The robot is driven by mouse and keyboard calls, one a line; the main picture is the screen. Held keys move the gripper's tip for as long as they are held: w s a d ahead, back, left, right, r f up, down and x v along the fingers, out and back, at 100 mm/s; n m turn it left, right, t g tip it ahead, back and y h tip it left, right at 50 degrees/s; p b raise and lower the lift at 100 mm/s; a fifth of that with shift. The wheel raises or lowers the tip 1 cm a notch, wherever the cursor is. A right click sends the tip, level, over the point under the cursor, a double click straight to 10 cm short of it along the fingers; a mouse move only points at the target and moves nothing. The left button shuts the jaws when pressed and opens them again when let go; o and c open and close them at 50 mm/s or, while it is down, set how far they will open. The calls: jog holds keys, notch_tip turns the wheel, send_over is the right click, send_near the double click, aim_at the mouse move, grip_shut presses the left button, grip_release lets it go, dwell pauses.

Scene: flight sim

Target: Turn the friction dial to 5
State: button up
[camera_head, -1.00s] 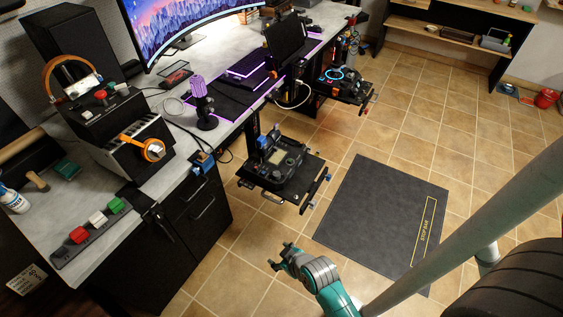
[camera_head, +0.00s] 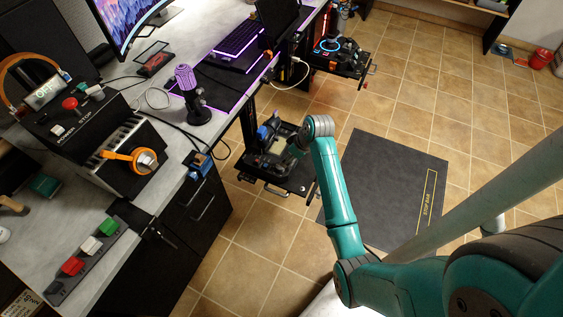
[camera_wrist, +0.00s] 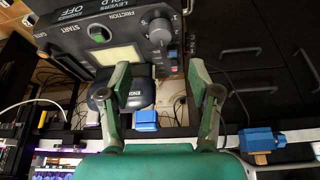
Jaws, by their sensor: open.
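The friction dial (camera_wrist: 160,32) is a grey knob on the dark control panel (camera_wrist: 70,32) in the wrist view, beside the printed word FRICTION. Small marks ring it, but I cannot tell which number it points to. My gripper (camera_wrist: 159,78) is open, with its two green fingers apart below the dial in the picture and nothing between them in its grasp. In the head view my gripper (camera_head: 294,148) is over the panel on the desk-side mount (camera_head: 287,184). My arm hides part of the panel there, and the dial cannot be made out.
A green START button (camera_wrist: 98,33) and a pale screen (camera_wrist: 115,55) sit near the dial. A dark lever handle (camera_wrist: 130,92) and a blue block (camera_wrist: 145,120) lie near the fingers. A second control mount (camera_head: 335,58) stands farther back. The floor mat (camera_head: 385,185) is clear.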

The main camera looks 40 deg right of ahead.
aim_at(280, 166)
jog(key=x, duration=1)
jog(key=c, duration=1.1)
